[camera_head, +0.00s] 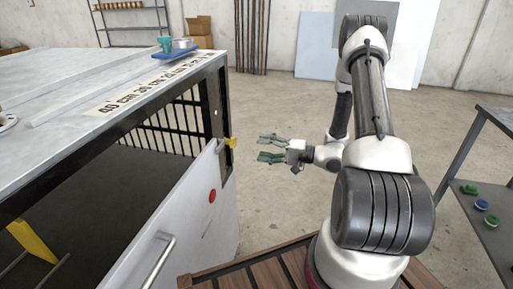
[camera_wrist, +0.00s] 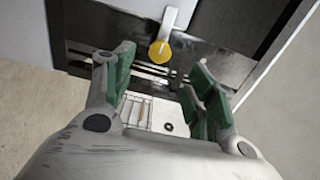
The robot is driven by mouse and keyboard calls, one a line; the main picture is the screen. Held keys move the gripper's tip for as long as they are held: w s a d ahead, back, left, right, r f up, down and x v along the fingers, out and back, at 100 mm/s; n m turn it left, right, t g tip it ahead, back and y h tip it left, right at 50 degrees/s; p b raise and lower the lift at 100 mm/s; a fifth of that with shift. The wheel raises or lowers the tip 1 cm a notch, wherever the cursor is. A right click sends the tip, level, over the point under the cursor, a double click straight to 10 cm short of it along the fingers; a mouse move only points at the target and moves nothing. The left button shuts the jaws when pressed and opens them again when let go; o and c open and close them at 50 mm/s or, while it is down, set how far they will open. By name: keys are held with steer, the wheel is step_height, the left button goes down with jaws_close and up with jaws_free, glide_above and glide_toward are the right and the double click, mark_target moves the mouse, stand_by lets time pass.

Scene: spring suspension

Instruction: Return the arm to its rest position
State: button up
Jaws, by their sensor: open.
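My gripper (camera_head: 270,149) is open and empty in the head view. It is held out to the left of my arm, over the floor and just right of the cabinet's open side. In the wrist view my gripper (camera_wrist: 158,88) shows its two green-padded fingers spread apart, with nothing between them. My arm stands on the wooden-slatted base, bent at its joints, with the forearm reaching away and the wrist turned left.
A metal cabinet (camera_head: 95,135) stands left, its white door (camera_head: 190,215) swung open near my base. A yellow latch (camera_head: 231,143) is close to my gripper; a yellow knob (camera_wrist: 160,51) shows in the wrist view. A shelf (camera_head: 497,240) with small round parts is right. Floor behind is clear.

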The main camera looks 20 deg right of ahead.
stand_by(0.5)
steer(key=s+a+f+m+g, duration=0.25)
steer(key=s+g, duration=0.25)
steer(key=s, duration=0.3)
steer(key=s+d+r+n+g+h, duration=0.1)
steer(key=s+d+r+g+h, duration=0.1)
steer(key=s+r+g, duration=0.3)
steer(key=s+d+r+n+g+h, duration=0.1)
steer(key=s+d+g+h, duration=0.15)
steer(key=s, duration=0.55)
steer(key=s+d+r+n+h, duration=0.35)
steer(key=d+r+h, duration=0.25)
steer(key=r+h, duration=0.3)
step_height(320, 180, up, 13)
steer(key=s+a+n+t+h, duration=0.1)
steer(key=s+a+n+t, duration=0.1)
steer(key=n+t, duration=0.2)
steer(key=shift+s+a+f+t, duration=0.15)
steer(key=shift+a+t, duration=0.05)
steer(key=shift+t, duration=0.95)
